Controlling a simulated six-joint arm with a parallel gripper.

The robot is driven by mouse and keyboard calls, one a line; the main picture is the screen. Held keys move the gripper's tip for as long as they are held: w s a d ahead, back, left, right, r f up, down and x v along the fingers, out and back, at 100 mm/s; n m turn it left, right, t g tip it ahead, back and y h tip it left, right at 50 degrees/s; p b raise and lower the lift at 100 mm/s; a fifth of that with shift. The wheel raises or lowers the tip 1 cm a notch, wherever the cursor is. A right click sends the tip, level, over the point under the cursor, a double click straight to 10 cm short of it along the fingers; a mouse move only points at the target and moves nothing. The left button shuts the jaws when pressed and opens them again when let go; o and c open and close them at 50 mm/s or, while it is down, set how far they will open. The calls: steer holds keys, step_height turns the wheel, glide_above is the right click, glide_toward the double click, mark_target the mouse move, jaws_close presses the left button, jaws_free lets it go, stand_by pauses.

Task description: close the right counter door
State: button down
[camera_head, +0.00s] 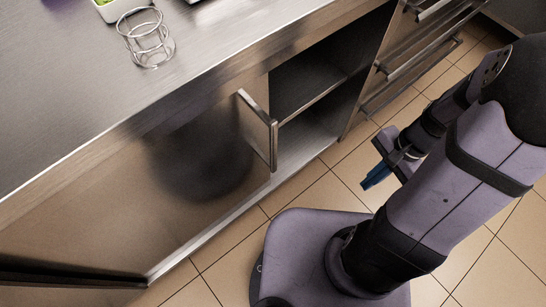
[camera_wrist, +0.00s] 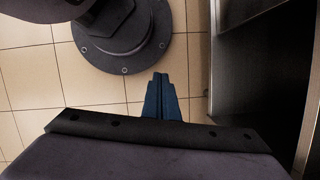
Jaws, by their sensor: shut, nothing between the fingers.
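In the head view, an upright bar handle (camera_head: 259,132) stands out at the left side of an open counter compartment (camera_head: 308,82). It belongs to a metal door, and how far that door stands open is hard to tell. The compartment is dark, with a shelf inside. My gripper (camera_head: 373,180) has blue fingers, shut and empty, low over the tiled floor, to the right of the handle and apart from it. In the wrist view, the shut fingers (camera_wrist: 160,82) point towards my base, with the dark counter side (camera_wrist: 258,70) to the right.
A wide metal front panel (camera_head: 105,215) runs left of the handle, with a dark bar (camera_head: 70,275) at lower left. Drawers with bar handles (camera_head: 410,65) lie to the right. A wire holder (camera_head: 147,40) stands on the worktop (camera_head: 60,110). Tiled floor (camera_head: 310,190) between counter and gripper is free.

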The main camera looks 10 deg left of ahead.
steer(key=s+d+m+t+y+p, duration=0.1)
steer(key=s+d+m+y+p, duration=0.25)
steer(key=m, duration=0.55)
steer(key=s+a+m+t+y+p, duration=0.1)
steer(key=s+a+m+y+p, duration=0.2)
steer(key=s+m+p, duration=0.3)
steer(key=a+r+m+t+y+p, duration=0.3)
steer(key=a+r+m, duration=0.2)
steer(key=a+m, duration=0.2)
steer(key=s+a+r+m+t+y+p, duration=0.1)
steer(key=a+r+m+t+y+p, duration=0.2)
steer(key=a+r+m, duration=0.3)
steer(key=a+m+t, duration=0.1)
steer(key=a, duration=0.3)
steer(key=shift+s+a+m+t+y+p, duration=0.15)
steer(key=shift+a+m+t+y+p, duration=0.15)
steer(key=shift+m+y, duration=0.1)
